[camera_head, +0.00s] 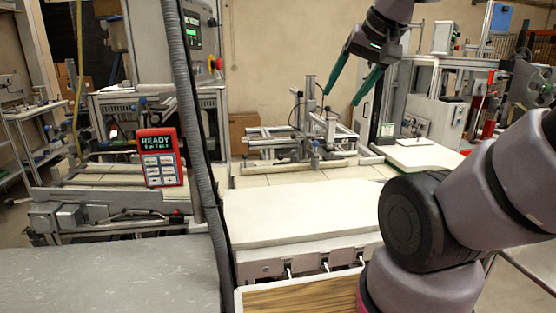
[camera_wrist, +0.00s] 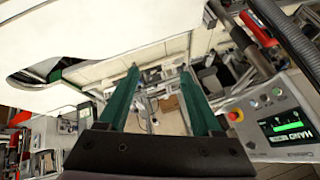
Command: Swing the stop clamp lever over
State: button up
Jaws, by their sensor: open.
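My gripper (camera_head: 346,84) is open and empty, raised in the upper middle of the head view, with two green fingers pointing down and spread apart. In the wrist view my gripper (camera_wrist: 162,72) also shows open with nothing between the fingers. Below it in the head view stands a metal fixture (camera_head: 318,135) with upright posts and rails on the bench; the gripper is apart from it. I cannot tell which part, if any, is the stop clamp lever. Several small levers or switches (camera_head: 326,265) show on the front panel of the pale bench block.
A red pendant (camera_head: 160,158) reading READY stands at the left. A thick grey hose (camera_head: 190,120) runs down in front of the bench. A pale flat top (camera_head: 300,212) is clear. A machine with a screen (camera_wrist: 284,126) is at the right of the wrist view.

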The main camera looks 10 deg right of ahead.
jog(key=w+d+f+n+g+h, duration=0.15)
jog(key=w+f+n+h, duration=0.5)
jog(key=w, duration=0.85)
jog(key=w+f+n+g+h, duration=0.2)
jog(key=w+f+n+g, duration=0.15)
jog(key=w+n, duration=0.85)
jog(key=n+t+h, duration=0.4)
jog(key=n+t, duration=0.3)
jog(key=n, duration=0.7)
send_near(286, 155)
jog(key=shift+m, duration=0.25)
jog(key=w+d+f, duration=0.1)
jog(key=w, duration=0.1)
jog(key=w+d+f, duration=0.2)
jog(key=shift+f, duration=0.1)
grip_shut()
